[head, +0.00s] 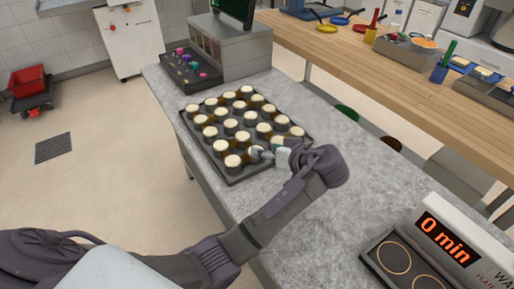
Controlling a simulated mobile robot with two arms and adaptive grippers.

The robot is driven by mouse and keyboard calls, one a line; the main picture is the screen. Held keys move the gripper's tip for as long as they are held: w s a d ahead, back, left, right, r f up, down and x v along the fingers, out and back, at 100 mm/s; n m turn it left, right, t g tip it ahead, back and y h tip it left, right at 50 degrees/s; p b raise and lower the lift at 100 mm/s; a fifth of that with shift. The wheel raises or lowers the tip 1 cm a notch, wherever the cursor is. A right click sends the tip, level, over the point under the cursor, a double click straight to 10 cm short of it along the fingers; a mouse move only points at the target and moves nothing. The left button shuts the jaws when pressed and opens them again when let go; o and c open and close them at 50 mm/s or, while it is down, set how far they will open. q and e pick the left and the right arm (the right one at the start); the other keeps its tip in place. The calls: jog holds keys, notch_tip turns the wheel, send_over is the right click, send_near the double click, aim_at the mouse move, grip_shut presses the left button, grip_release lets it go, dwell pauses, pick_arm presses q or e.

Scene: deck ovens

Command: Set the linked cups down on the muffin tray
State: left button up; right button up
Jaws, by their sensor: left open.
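The dark muffin tray (236,181) lies on the grey stone counter, filled with rows of brown cups (232,161) with pale cream tops. I cannot tell which of these cups are linked. My left arm reaches in from the lower left, and its gripper (265,153) is open at the tray's near right edge, among or just above the front cups. The gripper hides part of that edge and the cups beside it. I cannot tell whether the fingers touch a cup. My right gripper is out of view.
A smaller dark tray with colourful small items (190,67) and a grey box-like unit (232,45) stand behind the tray. A warming plate unit reading 0 min (440,240) stands at the lower right. The counter right of the tray (345,140) is clear.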

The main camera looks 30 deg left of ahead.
pick_arm(q)
jog(key=v, duration=0.4)
jog(key=shift+d+r, duration=0.1)
jog(key=shift+r, duration=0.05)
dwell(0.4)
